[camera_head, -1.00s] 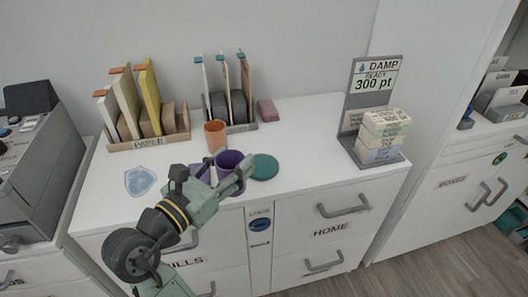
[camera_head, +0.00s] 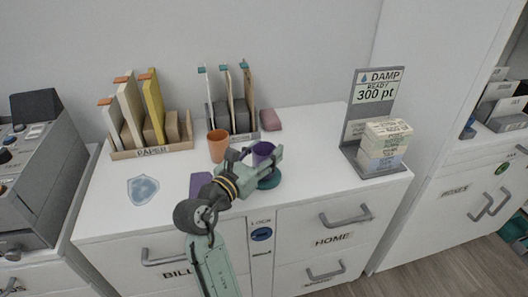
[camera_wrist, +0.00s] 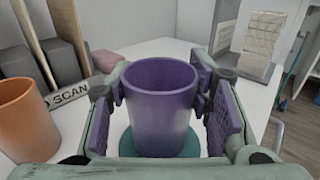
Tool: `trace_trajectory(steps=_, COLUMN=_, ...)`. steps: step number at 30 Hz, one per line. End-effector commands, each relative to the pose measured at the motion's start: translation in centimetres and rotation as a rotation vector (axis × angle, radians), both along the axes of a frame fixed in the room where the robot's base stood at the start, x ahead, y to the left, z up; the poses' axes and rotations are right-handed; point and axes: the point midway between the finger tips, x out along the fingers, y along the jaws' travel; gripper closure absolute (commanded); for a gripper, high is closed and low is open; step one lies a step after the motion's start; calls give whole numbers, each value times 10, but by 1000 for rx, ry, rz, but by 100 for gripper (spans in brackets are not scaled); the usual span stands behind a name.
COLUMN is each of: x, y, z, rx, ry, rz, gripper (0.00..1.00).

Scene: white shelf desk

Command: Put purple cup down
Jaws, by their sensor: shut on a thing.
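The purple cup (camera_wrist: 160,112) stands upright between my gripper's two padded fingers (camera_wrist: 162,100) in the wrist view, and the fingers are shut on it. In the head view the cup (camera_head: 263,153) is partly hidden by my gripper (camera_head: 258,160). A round teal coaster (camera_head: 269,181) lies on the white desk below the cup. It also shows behind the cup's base in the wrist view (camera_wrist: 188,146). I cannot tell whether the cup's base touches the coaster.
An orange cup (camera_head: 218,146) stands just left of the purple cup. A purple patch (camera_head: 200,184) and a blue shield-shaped mat (camera_head: 143,189) lie on the desk. File racks stand behind. A DAMP stand (camera_head: 374,125) holding boxes is at the right, with clear desk before it.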

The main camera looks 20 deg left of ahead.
Motion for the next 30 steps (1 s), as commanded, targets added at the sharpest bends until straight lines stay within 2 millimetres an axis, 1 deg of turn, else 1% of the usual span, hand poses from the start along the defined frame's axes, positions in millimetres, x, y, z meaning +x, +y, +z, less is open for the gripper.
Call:
trace_trajectory(steps=10, x=0, y=0, z=-2, rx=0, ry=-3, rz=-1, gripper=86)
trace_trajectory(steps=11, x=0, y=0, z=-3, rx=0, ry=-2, rz=-1, gripper=53)
trace_trajectory(steps=19, x=0, y=0, z=-3, rx=1, ry=-2, rz=-1, gripper=35)
trace_trajectory(steps=20, x=0, y=0, z=-3, rx=1, ry=-2, rz=-1, gripper=34)
trace_trajectory(steps=30, x=0, y=0, z=0, rx=2, ry=-4, rz=0, gripper=34)
